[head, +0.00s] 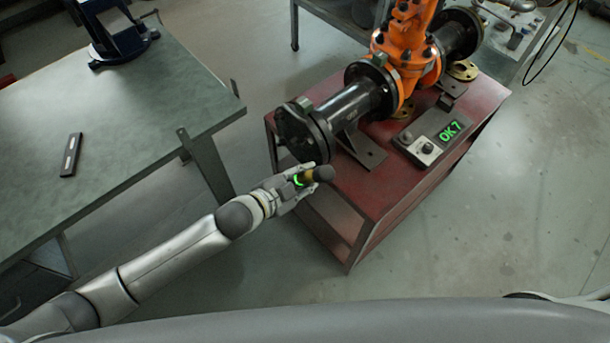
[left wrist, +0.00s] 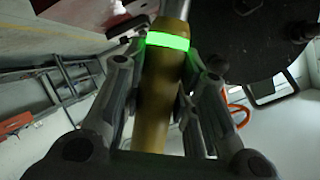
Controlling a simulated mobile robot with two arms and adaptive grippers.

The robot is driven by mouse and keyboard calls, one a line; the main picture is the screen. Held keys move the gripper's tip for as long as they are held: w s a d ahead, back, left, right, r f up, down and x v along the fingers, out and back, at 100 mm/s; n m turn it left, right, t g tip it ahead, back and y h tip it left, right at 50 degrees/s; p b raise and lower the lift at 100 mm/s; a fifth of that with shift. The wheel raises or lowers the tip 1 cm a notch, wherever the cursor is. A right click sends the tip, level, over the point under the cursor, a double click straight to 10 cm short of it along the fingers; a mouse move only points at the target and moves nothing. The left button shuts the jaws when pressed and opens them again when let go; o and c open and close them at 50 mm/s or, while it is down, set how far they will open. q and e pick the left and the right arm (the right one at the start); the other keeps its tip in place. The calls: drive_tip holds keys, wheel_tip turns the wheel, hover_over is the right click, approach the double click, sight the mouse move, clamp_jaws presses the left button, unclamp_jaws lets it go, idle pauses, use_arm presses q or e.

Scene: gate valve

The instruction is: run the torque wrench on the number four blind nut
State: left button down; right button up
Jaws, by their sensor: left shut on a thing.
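The torque wrench (head: 309,176) has a yellow-brown body with a glowing green ring and a dark rounded end. My left gripper (head: 297,184) is shut on it, in front of the pipe's near end. In the left wrist view the wrench (left wrist: 158,95) lies between the fingers (left wrist: 160,110), its green ring lit and a grey shaft running up past the top edge. The dark blind flange (head: 296,130) closes the near end of the black pipe; it also shows in the left wrist view (left wrist: 245,50). I cannot make out the number four nut or whether the wrench touches one. My right gripper is out of view.
The orange gate valve (head: 408,45) and its pipe stand on a red bench (head: 375,200). A box with a green display reading "OK 7" (head: 435,140) sits on it. A grey table (head: 120,125) at left carries a dark bar (head: 71,155) and a blue stand (head: 115,35).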

use_arm(q)
drive_tip(key=shift+w+d+r, duration=0.15)
drive_tip(key=shift+d+r, duration=0.05)
drive_tip(key=shift+w+d, duration=0.45)
drive_tip(key=shift+d, duration=0.2)
drive_tip(key=shift+w+d, duration=0.45)
drive_tip(key=shift+d, duration=0.15)
drive_tip(key=shift+w+d, duration=0.15)
drive_tip(key=shift+d, duration=0.05)
idle(0.8)
drive_tip(key=shift+r, duration=0.15)
idle(0.3)
drive_tip(key=shift+a+p, duration=0.1)
drive_tip(key=shift+p, duration=0.3)
